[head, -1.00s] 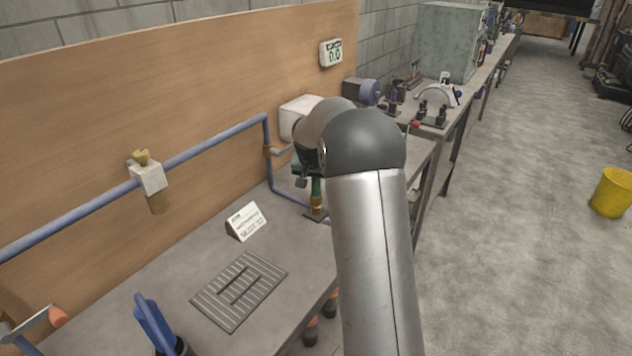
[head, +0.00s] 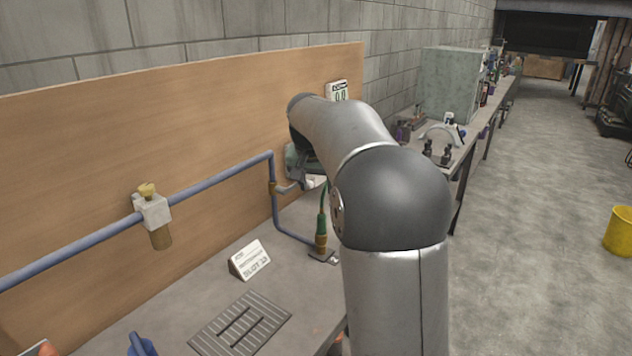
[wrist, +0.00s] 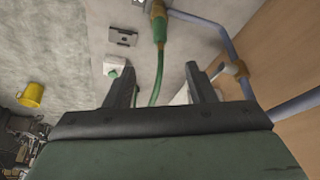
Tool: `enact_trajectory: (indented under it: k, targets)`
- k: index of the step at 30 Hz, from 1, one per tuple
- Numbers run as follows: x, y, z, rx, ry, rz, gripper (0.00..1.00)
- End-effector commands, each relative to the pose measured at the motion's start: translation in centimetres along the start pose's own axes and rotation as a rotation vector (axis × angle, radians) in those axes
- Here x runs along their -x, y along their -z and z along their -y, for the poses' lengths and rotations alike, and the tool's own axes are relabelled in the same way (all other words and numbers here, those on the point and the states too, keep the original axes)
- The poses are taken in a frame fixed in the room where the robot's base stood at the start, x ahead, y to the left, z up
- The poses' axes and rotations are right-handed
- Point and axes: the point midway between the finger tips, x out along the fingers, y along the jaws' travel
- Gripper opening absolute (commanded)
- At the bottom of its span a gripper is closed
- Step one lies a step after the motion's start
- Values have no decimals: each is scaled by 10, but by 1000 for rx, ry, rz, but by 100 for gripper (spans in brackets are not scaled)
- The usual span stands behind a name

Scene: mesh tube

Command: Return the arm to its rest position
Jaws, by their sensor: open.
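My gripper (wrist: 160,90) shows in the wrist view with its two dark fingers spread apart and nothing between them. In the head view my grey and black arm rises in front of the bench and bends toward the board; the gripper is mostly hidden behind it. Past the fingers in the wrist view are a green hose (wrist: 158,75) with a brass fitting and a blue pipe (wrist: 222,38). I cannot tell how far the fingers are from them.
A wooden board (head: 90,150) with a blue pipe and a white valve block (head: 152,212) backs the bench. A slotted grey plate (head: 240,324) and a white sign (head: 250,260) lie on the bench. A yellow bucket (head: 620,230) stands on the open floor at right.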

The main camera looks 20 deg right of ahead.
Motion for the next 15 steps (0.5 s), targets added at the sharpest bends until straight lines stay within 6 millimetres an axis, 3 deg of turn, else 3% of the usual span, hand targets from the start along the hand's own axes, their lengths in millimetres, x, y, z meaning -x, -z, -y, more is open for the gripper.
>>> enact_trajectory:
  k: [5,15]
  targets:
    - [13,0,0,0,0,0,50]
    - [14,0,0,0,0,0,50]
